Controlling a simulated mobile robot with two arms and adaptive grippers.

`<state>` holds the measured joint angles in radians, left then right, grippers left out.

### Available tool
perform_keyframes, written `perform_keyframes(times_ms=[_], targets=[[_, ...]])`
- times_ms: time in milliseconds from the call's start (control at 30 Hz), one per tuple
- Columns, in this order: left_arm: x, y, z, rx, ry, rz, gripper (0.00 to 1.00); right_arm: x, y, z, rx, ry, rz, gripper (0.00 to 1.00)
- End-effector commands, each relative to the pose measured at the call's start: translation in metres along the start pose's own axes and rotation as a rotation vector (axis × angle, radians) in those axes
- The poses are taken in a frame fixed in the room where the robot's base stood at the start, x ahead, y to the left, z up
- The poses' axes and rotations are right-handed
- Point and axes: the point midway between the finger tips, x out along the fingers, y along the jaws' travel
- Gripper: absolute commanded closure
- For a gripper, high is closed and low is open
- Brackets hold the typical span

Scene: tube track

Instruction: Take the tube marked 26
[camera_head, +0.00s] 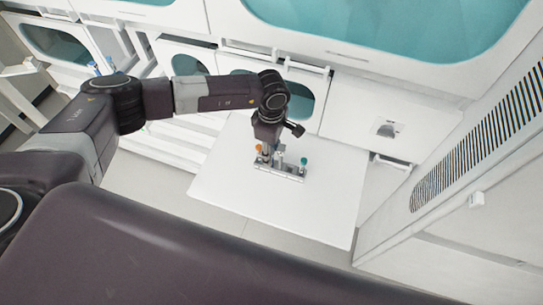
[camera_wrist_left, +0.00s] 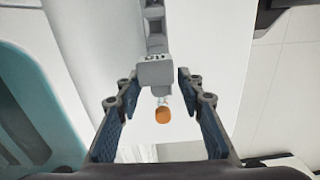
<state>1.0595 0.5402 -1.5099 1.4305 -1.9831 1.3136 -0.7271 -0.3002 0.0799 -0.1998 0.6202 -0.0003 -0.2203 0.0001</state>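A small grey rack (camera_head: 288,172) stands on the white table and holds a few tubes. One tube has an orange cap (camera_head: 259,148) at the left end, and another has a green cap (camera_head: 303,161) at the right. No number 26 can be read. My left gripper (camera_head: 266,150) is over the left part of the rack. In the left wrist view my left gripper (camera_wrist_left: 157,88) is open, its blue-padded fingers apart on either side of the orange cap (camera_wrist_left: 162,115) and the near end of the rack (camera_wrist_left: 156,72). Neither finger visibly touches the cap. My right gripper is not in view.
The white table (camera_head: 235,185) is clear around the rack. White cabinets with teal windows stand behind it. A white wall panel with a slatted vent (camera_head: 480,140) rises on the right.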

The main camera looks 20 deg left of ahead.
Motion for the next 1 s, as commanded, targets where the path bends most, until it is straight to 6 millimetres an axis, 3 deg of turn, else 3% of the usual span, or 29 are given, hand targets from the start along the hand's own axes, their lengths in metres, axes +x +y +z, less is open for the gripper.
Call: perform_keyframes(times_ms=[167,467,800,1000], targets=[[0.0,0.0,0.0,0.0,0.0,0.0,0.66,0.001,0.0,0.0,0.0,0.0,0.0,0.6],[0.0,0.0,0.0,0.0,0.0,0.0,0.99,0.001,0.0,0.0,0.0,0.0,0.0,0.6],[-0.002,0.001,0.0,0.0,0.0,0.001,1.0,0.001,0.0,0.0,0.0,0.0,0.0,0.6],[-0.017,0.001,0.0,0.0,-0.001,0.003,1.0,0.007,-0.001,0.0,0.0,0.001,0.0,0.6]])
